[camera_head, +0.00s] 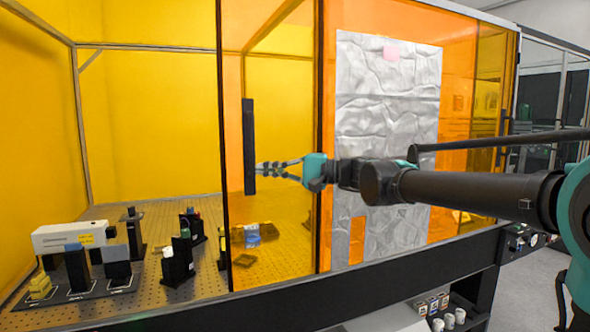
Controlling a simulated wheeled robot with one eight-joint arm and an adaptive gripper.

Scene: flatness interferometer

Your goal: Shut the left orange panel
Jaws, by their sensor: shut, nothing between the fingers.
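The left orange panel (283,130) is a see-through orange sheet with a dark left edge. It stands near the middle of the enclosure front, and the front to its left is open. Its black upright handle (249,146) is near that left edge. My gripper (262,170) is shut and empty. Its fingertips are at the lower part of the handle, on its right side; I cannot tell whether they touch it. My arm reaches in from the right.
A right orange panel (460,100) carries a crinkled silver sheet (388,100). Inside the opening, a white instrument (75,237) and several black mounts (178,262) stand on a perforated table (200,290). Small boxes and white cups (449,320) sit on a shelf below.

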